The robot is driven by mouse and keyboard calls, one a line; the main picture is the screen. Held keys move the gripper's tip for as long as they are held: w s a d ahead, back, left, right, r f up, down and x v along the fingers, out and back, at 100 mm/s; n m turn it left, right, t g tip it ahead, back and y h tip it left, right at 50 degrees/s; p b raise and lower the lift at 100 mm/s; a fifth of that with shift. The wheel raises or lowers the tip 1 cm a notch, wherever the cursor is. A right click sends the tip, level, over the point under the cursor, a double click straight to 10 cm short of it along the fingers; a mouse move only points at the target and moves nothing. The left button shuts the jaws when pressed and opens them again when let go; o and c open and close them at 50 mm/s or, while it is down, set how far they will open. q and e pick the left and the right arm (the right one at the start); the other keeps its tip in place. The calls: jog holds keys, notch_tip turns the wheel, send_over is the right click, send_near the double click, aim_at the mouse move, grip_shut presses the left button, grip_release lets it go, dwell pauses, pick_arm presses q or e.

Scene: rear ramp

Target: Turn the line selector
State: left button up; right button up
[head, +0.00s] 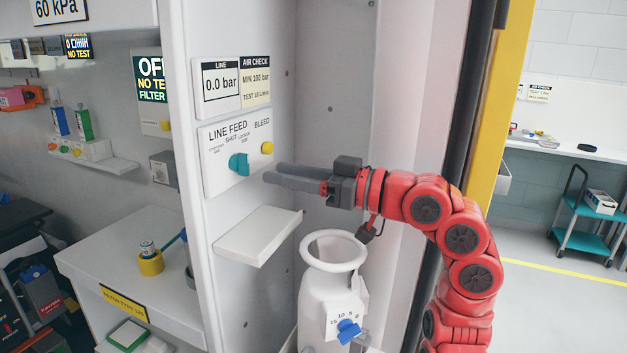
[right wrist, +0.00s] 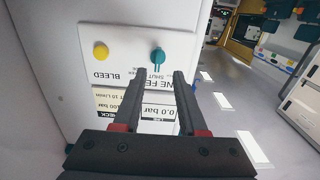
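The line selector is a teal knob (head: 239,163) on the white LINE FEED panel (head: 214,170). In the right wrist view the teal knob (right wrist: 158,58) appears just beyond the fingertips, between their lines. My right gripper (head: 271,172) reaches in from the right, a short way right of the knob in the head view. Its two dark fingers are apart with nothing between them, and the gripper (right wrist: 160,74) looks open and empty in the wrist view. The fingers do not appear to touch the knob. The panel's small position labels are hard to read. My left gripper is not in view.
A yellow BLEED knob (head: 267,148) sits close beside the selector. Above, a LINE gauge (head: 220,84) reads 0.0 bar, next to an AIR CHECK label (head: 255,80). A small white shelf (head: 258,236) juts out below. A white cylinder (head: 322,285) with a blue knob stands beneath my arm.

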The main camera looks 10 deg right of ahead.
jog(key=v, duration=1)
